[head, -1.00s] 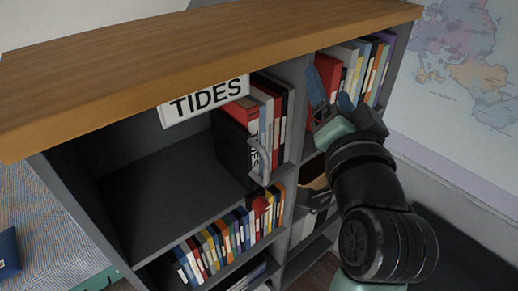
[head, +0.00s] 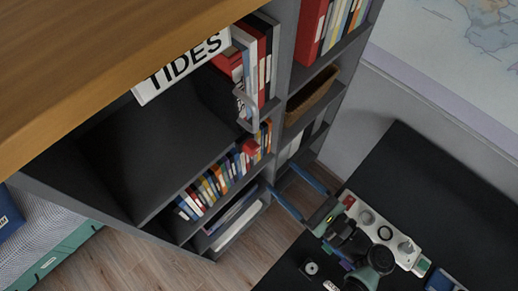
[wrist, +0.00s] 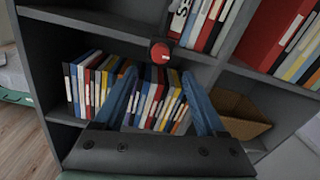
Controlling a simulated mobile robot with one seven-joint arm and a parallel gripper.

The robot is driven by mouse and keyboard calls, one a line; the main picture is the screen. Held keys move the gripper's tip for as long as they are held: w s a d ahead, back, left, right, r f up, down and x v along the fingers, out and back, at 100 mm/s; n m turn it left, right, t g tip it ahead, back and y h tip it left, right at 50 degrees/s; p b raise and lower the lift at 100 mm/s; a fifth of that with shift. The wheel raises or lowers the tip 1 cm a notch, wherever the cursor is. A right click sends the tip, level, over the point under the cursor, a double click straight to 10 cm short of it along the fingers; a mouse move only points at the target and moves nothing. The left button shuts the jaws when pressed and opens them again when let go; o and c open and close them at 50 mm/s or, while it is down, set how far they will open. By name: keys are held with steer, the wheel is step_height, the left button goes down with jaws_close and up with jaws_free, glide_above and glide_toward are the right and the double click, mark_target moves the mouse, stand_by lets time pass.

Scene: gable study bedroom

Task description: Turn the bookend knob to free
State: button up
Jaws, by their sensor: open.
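A round red knob (wrist: 160,53) sits at the front edge of a shelf board in the wrist view, above a row of small books. In the head view the red knob (head: 250,147) shows below the grey handle (head: 246,110). I cannot read any marking on it or tell its setting. My gripper (head: 281,176) is open and empty, its two blue fingers pointing at the bookcase, to the right of and below the knob in the head view. In the wrist view my gripper (wrist: 160,73) has its fingertips apart, just below the knob; nothing touches it.
The grey bookcase (head: 110,160) has a wooden top (head: 90,70) and a TIDES sign (head: 182,66). Small books (head: 215,184) fill the shelf below the knob. A brown basket (wrist: 240,115) stands in the right-hand column. Wooden floor (head: 130,255) lies open in front.

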mark_target(256, 152)
steer(key=p+x, duration=0.1)
steer(key=x, duration=0.8)
steer(key=shift+p, duration=0.3)
steer(key=shift+d, duration=0.1)
jaws_close()
